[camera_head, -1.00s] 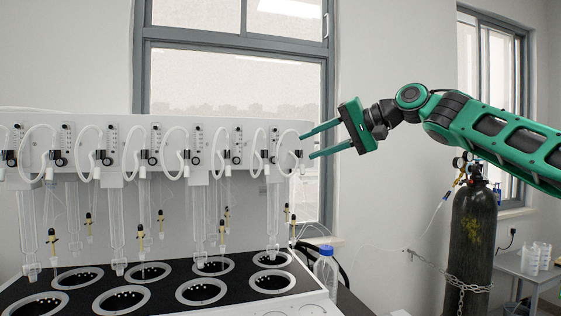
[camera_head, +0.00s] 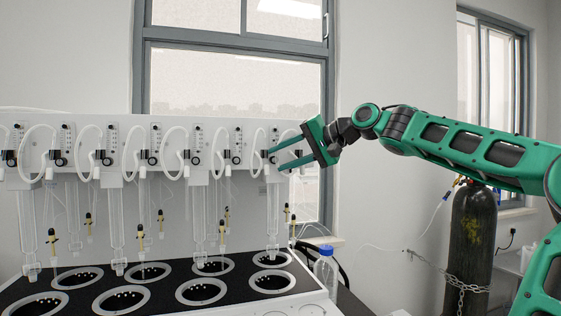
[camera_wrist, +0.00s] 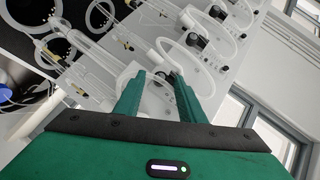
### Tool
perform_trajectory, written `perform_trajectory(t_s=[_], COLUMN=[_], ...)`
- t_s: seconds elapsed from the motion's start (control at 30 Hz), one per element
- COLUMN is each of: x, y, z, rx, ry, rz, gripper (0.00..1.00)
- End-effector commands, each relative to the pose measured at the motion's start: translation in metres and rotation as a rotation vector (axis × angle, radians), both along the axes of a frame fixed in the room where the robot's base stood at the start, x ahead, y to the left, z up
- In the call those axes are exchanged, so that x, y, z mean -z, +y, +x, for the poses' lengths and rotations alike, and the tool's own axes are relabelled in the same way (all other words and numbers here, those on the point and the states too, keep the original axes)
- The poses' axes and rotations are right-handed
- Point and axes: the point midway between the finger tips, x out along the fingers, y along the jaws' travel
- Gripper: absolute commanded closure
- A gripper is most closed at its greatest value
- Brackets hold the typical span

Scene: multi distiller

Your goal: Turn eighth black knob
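The white distiller panel (camera_head: 215,125) carries a row of black knobs, each beside a looped white hose. The seventh knob (camera_head: 271,159) from the left shows close to my fingertips in the head view. The eighth, rightmost knob is hidden by my gripper (camera_head: 276,159) in that view. My gripper is open, with two green fingers pointing left and a gap between them. In the wrist view, the fingers (camera_wrist: 157,80) stand apart over the panel's end by a white hose loop. A dark knob shows near the right fingertip. I cannot tell whether a finger touches it.
Glass tubes and hoses hang below the panel over a black heater top (camera_head: 105,278) with several round wells. A blue-capped bottle (camera_head: 326,270) stands at its right end. A chained dark gas cylinder (camera_head: 470,245) stands further right. A window (camera_head: 235,80) is behind the panel.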

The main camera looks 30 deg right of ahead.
Motion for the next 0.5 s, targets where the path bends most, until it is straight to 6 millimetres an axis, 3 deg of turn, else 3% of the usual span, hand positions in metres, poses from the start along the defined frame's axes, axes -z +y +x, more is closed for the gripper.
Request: perform_trajectory(t_s=[0.07,0.23,0.5], x=[0.0001,0.0,-0.0006], y=[-0.0001,-0.0001,0.0002], z=[-0.0001,-0.0002,0.0004], rx=[0.0,0.0,0.002], ry=[0.0,0.0,0.012], rz=[0.0,0.0,-0.038], gripper=[0.64,1.0,1.0])
